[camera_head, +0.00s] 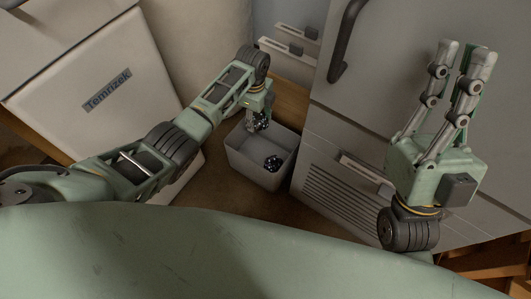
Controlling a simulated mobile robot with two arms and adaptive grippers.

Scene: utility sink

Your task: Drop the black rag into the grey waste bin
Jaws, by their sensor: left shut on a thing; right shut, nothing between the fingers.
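The grey waste bin (249,172) stands on the floor in the middle of the view, open at the top. My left gripper (258,121) is over the bin's back rim, fingers pointing down, shut on a dark, speckled bunch that looks like the black rag (256,126). A similar dark, speckled bunch (272,163) shows inside the bin. I cannot tell whether the two bunches are one cloth. My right gripper (466,52) is raised at the right, fingers up, shut and empty, well away from the bin.
A grey cabinet (355,115) with a dark handle (343,45) stands close to the bin's right side. A white box labelled "Temrizek" (100,105) is at the left. Light drawers (290,48) are behind. Some brown floor (225,190) is clear in front of the bin.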

